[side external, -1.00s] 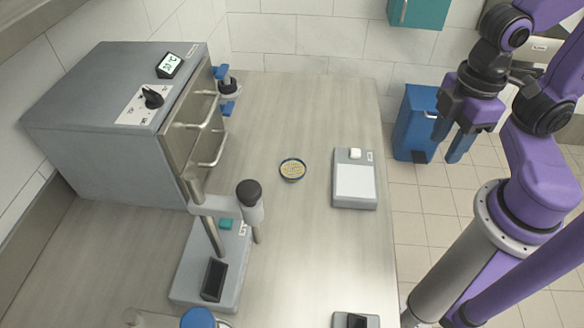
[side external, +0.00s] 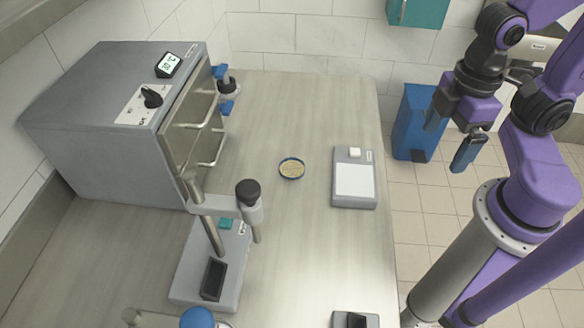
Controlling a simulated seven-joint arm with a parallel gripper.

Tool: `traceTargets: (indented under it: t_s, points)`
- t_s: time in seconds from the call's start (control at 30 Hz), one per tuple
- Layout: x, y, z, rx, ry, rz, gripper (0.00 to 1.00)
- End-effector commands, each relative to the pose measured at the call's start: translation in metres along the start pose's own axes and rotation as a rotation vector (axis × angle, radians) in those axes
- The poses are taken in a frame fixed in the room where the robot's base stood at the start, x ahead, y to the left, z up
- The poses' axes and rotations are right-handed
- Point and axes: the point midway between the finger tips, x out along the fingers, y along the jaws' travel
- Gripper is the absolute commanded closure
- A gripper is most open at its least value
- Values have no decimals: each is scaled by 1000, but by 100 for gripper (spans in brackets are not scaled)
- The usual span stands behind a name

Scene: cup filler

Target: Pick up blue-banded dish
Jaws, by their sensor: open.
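The blue-banded dish (side external: 292,168) is a small round dish with a dark blue rim and pale grainy contents. It sits upright on the table (side external: 300,225), near the middle. My gripper (side external: 450,143) has blue fingertips spread apart and nothing between them. It hangs to the right of the table, beyond its right edge and well clear of the dish. Nothing hides the dish.
A flat grey device with a white plate (side external: 354,182) stands right of the dish. A grey oven-like box (side external: 125,115) is at the left. A stand with a column (side external: 226,232) is in front of it. A blue bin (side external: 414,122) is on the floor. The table around the dish is clear.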

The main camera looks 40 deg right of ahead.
Motion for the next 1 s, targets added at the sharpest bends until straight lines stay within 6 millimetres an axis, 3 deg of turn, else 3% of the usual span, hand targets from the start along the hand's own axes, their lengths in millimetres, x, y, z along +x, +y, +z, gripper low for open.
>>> traceTargets:
  t_s: [0.27,0.57,0.77,1.0]
  points:
    - [11,20,-26,358,-148,-126,6]
    - [31,58,-66,853,-317,-352,6]
    - [48,94,-92,1173,-405,-533,6]
    - [72,150,-113,1539,-480,-789,6]
